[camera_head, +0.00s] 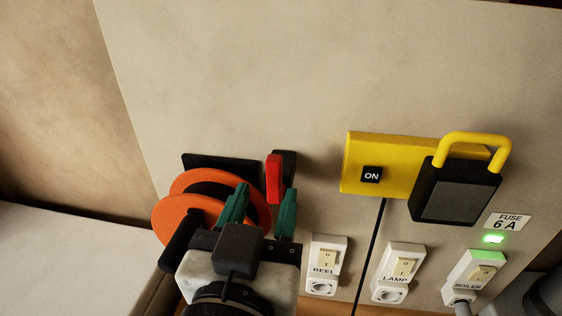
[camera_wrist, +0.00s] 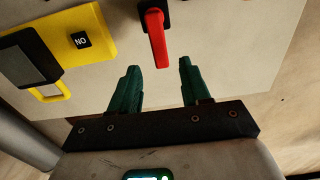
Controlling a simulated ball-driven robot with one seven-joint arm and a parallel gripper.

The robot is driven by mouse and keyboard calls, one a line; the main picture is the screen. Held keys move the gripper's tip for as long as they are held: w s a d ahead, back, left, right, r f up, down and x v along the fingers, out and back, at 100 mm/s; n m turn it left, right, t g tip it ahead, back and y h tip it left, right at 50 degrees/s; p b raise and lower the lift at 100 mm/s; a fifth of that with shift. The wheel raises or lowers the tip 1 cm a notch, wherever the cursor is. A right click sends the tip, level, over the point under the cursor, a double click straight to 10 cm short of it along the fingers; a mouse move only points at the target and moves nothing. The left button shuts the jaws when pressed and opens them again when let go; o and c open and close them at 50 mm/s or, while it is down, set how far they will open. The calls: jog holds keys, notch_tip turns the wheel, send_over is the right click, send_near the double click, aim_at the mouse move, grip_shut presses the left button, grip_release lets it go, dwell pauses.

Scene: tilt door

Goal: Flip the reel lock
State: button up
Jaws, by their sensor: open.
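A red lever (camera_head: 274,180), beside the orange reel, sits on a small black mount on the upright panel. In the camera_head view it hangs down. It also shows in the wrist view (camera_wrist: 156,38). The orange reel (camera_head: 171,186) has a black core and stands left of the lever, partly hidden behind my gripper. My gripper (camera_head: 266,194) is open and empty, its green fingers pointing at the panel. In the wrist view the lever's free end appears between the two fingertips (camera_wrist: 159,66). No contact is visible, and the remaining depth is hard to tell.
A yellow box (camera_head: 356,160) marked ON carries a black padlock (camera_head: 454,194) to the right. Switch sockets labelled REEL (camera_head: 327,265), LAMP (camera_head: 398,273) and BOILER (camera_head: 473,278) sit below. A black cable (camera_head: 371,245) hangs from the box. The panel above is clear.

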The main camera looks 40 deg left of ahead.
aim_at(273, 176)
jog(key=p+x, duration=0.1)
jog(key=x, duration=0.5)
jog(key=shift+w+a+p, duration=0.2)
jog(key=shift+w+p, duration=0.1)
jog(key=shift+c, duration=0.3)
grip_shut()
